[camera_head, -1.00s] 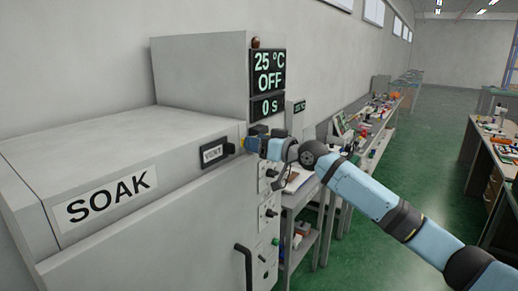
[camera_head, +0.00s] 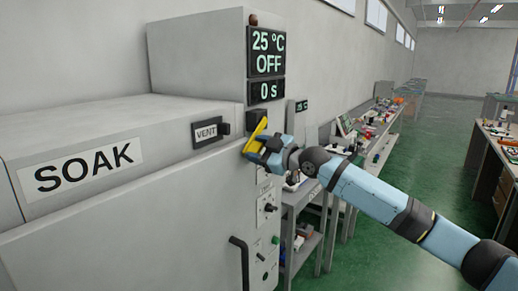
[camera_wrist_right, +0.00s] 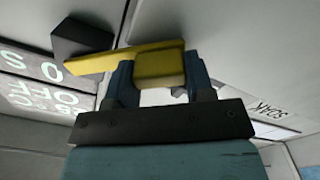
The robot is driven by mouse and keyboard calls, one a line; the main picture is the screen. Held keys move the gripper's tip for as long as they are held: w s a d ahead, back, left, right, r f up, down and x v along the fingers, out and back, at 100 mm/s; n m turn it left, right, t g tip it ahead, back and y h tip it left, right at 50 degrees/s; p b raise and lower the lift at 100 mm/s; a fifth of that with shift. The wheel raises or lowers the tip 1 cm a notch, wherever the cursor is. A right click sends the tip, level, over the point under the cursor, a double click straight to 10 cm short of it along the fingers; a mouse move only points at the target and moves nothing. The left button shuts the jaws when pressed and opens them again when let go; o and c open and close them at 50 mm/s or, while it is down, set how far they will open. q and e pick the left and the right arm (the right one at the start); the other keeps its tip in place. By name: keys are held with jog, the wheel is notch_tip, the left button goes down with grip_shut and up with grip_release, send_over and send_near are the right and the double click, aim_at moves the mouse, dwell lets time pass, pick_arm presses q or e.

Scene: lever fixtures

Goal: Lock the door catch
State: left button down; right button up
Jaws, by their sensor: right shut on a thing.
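The door catch is a yellow lever (camera_head: 254,137) on the right front edge of the grey SOAK oven. In the head view it slants, with its upper end near a black block (camera_head: 257,116) and its lower end toward the door. My right gripper (camera_head: 262,148) is at its lower part. In the right wrist view, the fingers (camera_wrist_right: 160,80) are shut on the yellow lever's thick end (camera_wrist_right: 160,69), and its flat bar (camera_wrist_right: 115,60) reaches toward the black block (camera_wrist_right: 80,42). My left gripper is in neither view.
The oven door (camera_head: 130,225) has a black handle (camera_head: 243,262) at its lower right. A control panel with knobs (camera_head: 268,208) is below my gripper. Workbenches (camera_head: 330,190) stand behind.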

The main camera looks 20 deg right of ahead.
jog(key=shift+w+d+f+n, duration=0.1)
jog(key=shift+d+f+n, duration=0.05)
jog(key=shift+f+n, duration=0.15)
dwell(0.4)
jog(key=o, duration=1.3)
jog(key=b+v, duration=0.1)
jog(key=v, duration=1.2)
jog(key=shift+s+d, duration=0.25)
jog(key=shift+s, duration=0.05)
